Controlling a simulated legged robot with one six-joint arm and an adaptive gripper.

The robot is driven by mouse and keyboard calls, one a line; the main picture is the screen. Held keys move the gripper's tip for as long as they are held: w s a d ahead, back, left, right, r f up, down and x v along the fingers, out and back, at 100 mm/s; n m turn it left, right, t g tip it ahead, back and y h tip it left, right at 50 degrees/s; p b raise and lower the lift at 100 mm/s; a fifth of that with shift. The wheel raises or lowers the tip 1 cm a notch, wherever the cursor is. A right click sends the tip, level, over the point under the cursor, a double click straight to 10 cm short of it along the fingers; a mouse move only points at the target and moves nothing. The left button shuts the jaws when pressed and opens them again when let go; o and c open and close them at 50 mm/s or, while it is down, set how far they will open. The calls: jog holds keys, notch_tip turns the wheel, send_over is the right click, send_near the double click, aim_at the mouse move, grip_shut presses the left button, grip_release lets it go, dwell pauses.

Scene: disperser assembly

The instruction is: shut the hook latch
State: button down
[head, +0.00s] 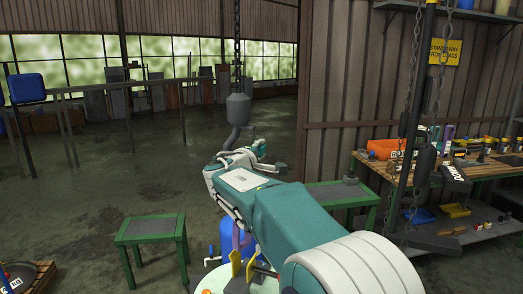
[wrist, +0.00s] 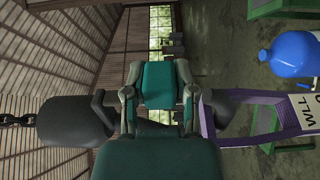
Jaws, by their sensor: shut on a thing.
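The dark grey hook block (head: 238,108) hangs from a chain in the head view. Its hook (head: 233,137) curves down behind my gripper (head: 262,160).
Green-framed tables (head: 150,230) stand left and right. A workbench (head: 440,165) with tools and a hanging chain (head: 408,110) are at the right. The floor at left is mostly open.

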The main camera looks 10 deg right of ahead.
jog(key=shift+f, duration=0.35)
jog(key=shift+c, duration=2)
grip_release()
jog(key=shift+w, duration=0.1)
jog(key=shift+a+r, duration=0.1)
jog(key=shift+s+a+r, duration=0.1)
jog(key=shift+s+a, duration=0.05)
jog(key=shift+s, duration=0.1)
jog(key=v, duration=1.1)
jog(key=shift+a, duration=0.2)
jog(key=shift+s, duration=0.15)
